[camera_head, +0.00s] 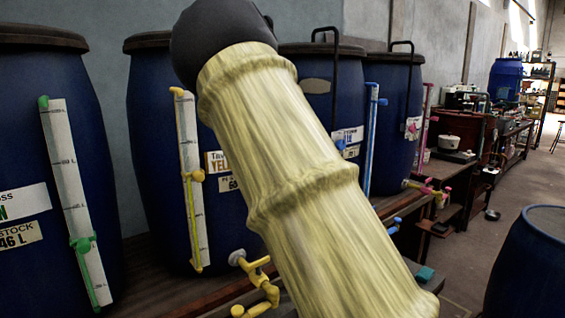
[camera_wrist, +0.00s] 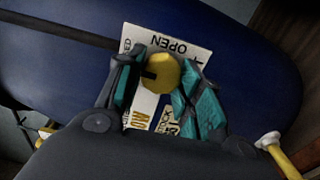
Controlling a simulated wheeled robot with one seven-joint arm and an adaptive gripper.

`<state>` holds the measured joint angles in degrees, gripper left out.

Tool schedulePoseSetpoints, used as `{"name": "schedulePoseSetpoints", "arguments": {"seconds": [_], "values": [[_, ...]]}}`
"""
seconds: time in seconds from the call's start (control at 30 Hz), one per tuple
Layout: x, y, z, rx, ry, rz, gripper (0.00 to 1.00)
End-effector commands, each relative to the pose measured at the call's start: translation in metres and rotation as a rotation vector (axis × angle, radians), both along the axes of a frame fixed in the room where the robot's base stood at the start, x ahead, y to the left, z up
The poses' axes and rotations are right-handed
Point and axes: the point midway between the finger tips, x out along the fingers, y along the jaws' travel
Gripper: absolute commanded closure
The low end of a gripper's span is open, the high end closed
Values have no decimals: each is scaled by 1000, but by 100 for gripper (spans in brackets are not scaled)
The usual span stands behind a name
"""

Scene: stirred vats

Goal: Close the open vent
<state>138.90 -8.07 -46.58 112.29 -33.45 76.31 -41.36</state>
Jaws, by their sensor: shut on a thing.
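The wrist view shows a yellow round vent knob (camera_wrist: 163,72) with a dark mark on its left side. It sits in front of a white plate (camera_wrist: 190,47) on a blue vat (camera_wrist: 255,80). The plate reads "OPEN" at the upper right, and letters ending in "ED" show at its left. My gripper (camera_wrist: 157,75) has its teal-padded fingers on both sides of the knob and is shut on it. In the head view my own sleeved arm covers the gripper and the knob. The yellow-marked vat (camera_head: 155,130) stands behind the arm.
A green-marked vat (camera_head: 85,105) stands at the left. Blue-marked (camera_head: 315,90) and pink-marked (camera_head: 398,95) vats stand at the right. A yellow tap (camera_head: 262,272) juts out at the front, low down. Another blue barrel (camera_head: 530,265) stands at the lower right, with open floor behind it.

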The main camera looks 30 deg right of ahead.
Motion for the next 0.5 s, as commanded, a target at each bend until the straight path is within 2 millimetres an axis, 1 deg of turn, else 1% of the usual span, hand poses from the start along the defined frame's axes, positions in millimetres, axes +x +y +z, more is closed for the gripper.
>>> {"name": "schedulePoseSetpoints", "arguments": {"seconds": [0.13, 0.17, 0.23, 0.27, 0.5], "values": [[0, 0, -2, 1, 3, 0, 88], [0, 0, -2, 1, 3, 0, 58], [0, 0, -2, 1, 2, 0, 45], [0, 0, -2, 1, 2, 0, 42], [0, 0, -1, 1, 1, 0, 42]]}}
